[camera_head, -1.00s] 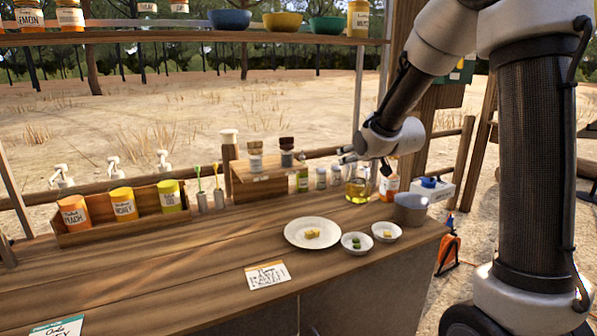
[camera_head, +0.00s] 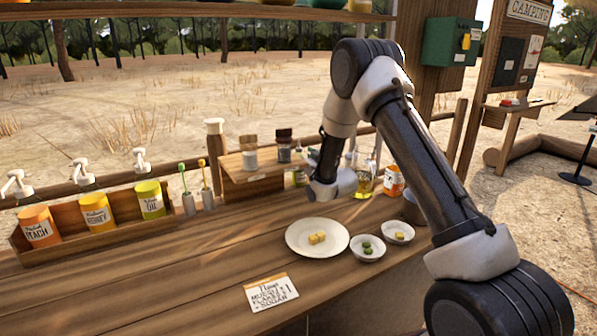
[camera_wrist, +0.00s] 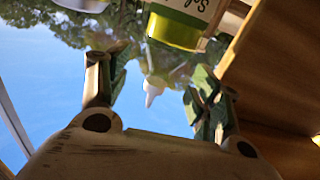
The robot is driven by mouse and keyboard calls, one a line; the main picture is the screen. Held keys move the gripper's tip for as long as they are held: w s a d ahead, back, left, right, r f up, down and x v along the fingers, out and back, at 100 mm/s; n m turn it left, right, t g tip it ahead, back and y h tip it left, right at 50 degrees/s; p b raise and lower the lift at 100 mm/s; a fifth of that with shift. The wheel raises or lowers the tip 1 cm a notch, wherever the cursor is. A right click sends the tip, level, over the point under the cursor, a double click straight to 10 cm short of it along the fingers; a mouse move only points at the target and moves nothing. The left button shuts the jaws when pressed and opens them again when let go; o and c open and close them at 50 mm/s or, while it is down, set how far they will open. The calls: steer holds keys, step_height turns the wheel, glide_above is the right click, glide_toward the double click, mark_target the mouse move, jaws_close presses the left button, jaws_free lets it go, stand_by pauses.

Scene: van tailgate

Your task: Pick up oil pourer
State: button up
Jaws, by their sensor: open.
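The oil pourer (camera_head: 364,184), a clear glass vessel with yellow oil, stands upright at the back right of the wooden counter, just right of my wrist. My wrist is low over the counter, left of the pourer; my fingers are hard to make out in the head view. In the wrist view my gripper (camera_wrist: 153,88) is open, its two fingers well apart with nothing clasped. A small white pointed tip shows between and beyond the fingers; I cannot tell what it belongs to. I cannot make out the pourer in the wrist view.
A wooden riser (camera_head: 250,178) with jars stands left of my wrist. An orange-labelled container (camera_head: 393,180) is right of the pourer. A plate (camera_head: 297,241) and small bowls (camera_head: 367,255) sit in front.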

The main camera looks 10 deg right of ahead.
steer(key=shift+x, duration=1.3)
jaws_close()
steer(key=shift+r, duration=0.1)
